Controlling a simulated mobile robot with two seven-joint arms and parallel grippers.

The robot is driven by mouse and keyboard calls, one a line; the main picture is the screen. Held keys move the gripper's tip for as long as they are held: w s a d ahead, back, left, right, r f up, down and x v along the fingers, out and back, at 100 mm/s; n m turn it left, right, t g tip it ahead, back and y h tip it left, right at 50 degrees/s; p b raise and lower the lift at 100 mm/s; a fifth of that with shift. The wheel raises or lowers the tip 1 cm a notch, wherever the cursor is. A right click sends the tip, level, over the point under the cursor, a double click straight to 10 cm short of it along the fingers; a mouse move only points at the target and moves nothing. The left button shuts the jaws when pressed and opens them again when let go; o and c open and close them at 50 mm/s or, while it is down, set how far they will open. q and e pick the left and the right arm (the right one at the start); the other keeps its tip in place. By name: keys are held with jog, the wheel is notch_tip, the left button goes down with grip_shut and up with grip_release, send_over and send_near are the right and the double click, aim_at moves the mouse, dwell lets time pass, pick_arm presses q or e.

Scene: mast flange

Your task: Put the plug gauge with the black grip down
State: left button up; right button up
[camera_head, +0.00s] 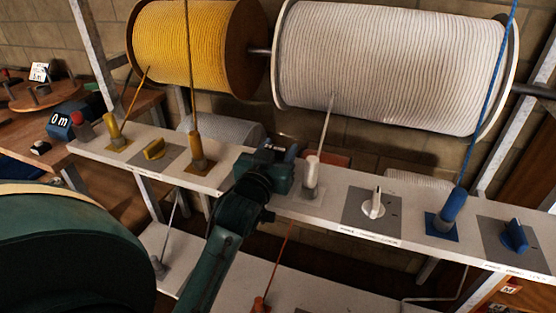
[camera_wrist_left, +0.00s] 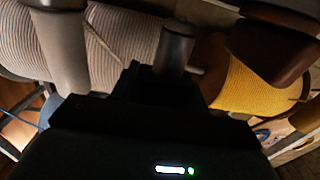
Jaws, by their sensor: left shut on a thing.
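My left gripper (camera_head: 276,158) is over the upper white shelf, between the orange-brown rope holder and the white rope holder. It is shut on a plug gauge (camera_wrist_left: 175,45), which shows in the left wrist view as a dark grey cylinder rising from between the black jaws. The gauge's grip is mostly hidden by the jaws, and I cannot make out its colour surely. In the head view the gauge is hardly told apart from the dark gripper. I cannot tell whether it touches the shelf. My right gripper is not in view.
The shelf (camera_head: 345,185) carries an orange-brown rope holder (camera_head: 197,152), a white rope holder (camera_head: 311,178), a white knob (camera_head: 375,203), a blue rope holder (camera_head: 447,213) and a blue knob (camera_head: 514,235). Yellow (camera_head: 200,45) and white (camera_head: 390,65) rope spools hang behind. A lower shelf (camera_head: 320,297) lies beneath.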

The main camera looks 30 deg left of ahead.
pick_arm(q)
jog(key=shift+f, duration=0.9)
jog(key=shift+f, duration=0.15)
jog(key=o, duration=1.1)
